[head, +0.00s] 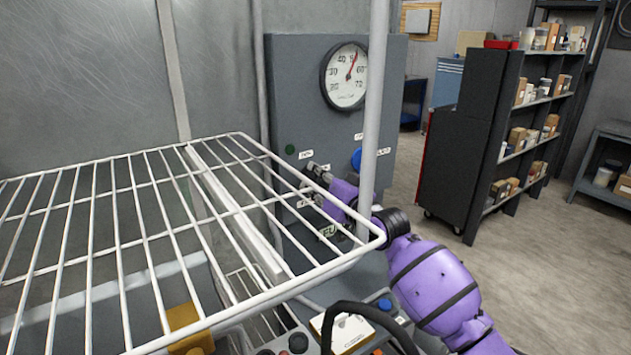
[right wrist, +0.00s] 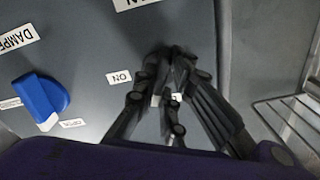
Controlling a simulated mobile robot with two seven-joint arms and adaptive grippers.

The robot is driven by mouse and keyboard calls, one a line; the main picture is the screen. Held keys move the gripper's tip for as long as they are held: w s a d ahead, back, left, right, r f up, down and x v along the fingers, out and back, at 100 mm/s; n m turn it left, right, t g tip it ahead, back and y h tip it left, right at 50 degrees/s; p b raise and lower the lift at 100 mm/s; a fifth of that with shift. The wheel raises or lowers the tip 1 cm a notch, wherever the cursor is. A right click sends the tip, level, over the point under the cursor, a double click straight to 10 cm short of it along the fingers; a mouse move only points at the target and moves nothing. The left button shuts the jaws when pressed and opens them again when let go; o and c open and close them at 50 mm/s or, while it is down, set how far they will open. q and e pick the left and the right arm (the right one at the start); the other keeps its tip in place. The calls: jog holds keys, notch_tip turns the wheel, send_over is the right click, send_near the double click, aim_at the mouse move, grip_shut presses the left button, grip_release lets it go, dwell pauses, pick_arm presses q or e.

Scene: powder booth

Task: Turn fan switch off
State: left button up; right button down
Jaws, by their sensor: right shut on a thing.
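The fan switch is on the grey control panel (head: 300,100) but is hidden behind my fingers. My right gripper (head: 318,174) reaches the lower part of the panel, behind the white post. In the right wrist view my right gripper (right wrist: 168,62) has its dark fingers closed together at the panel, on the switch. An "ON" label (right wrist: 119,77) shows beside the fingers, and a partly cut-off label (right wrist: 135,3) shows at the top edge. The switch's position cannot be seen. My left gripper is not in view.
A blue damper knob (right wrist: 42,98) sits on the same panel beside my gripper. A round gauge (head: 344,76) is above. A white wire rack (head: 130,247) and a white post (head: 374,110) stand close to my arm. Shelves (head: 540,120) stand at right; floor there is clear.

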jog(key=n, duration=0.5)
dwell(0.6)
jog(key=c, duration=1.8)
grip_release()
jog(key=v, duration=1.2)
